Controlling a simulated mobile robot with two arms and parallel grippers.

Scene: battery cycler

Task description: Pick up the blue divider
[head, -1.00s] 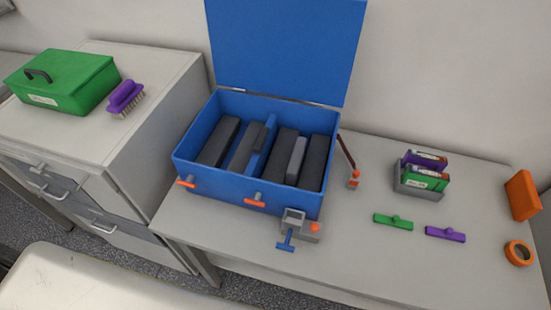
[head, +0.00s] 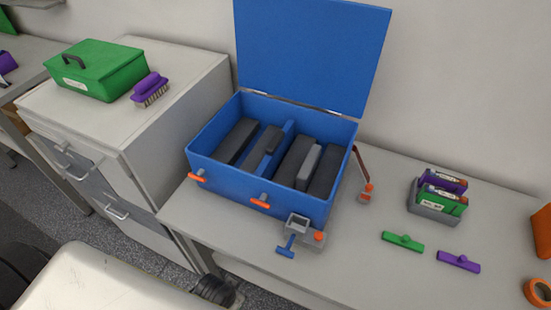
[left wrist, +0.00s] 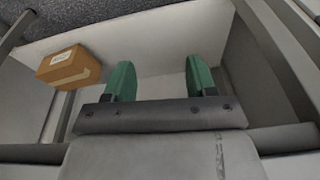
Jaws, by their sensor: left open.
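The blue divider (head: 282,145) stands inside the open blue case (head: 231,181) on the table in the head view. It runs front to back between dark grey blocks, with blocks on both sides, and its lower part is hidden by the case and blocks. My left gripper (left wrist: 158,65) shows in the left wrist view with two green fingers spread apart and nothing between them. The divider is not in the left wrist view. Neither gripper shows in the head view.
The case's lid (head: 312,52) stands up at the back. A small grey clamp (head: 297,224) with a blue handle sits at the case's front. A battery holder (head: 433,213) and green (head: 402,242) and purple (head: 458,261) bars lie right. A cardboard box (left wrist: 70,68) shows in the left wrist view.

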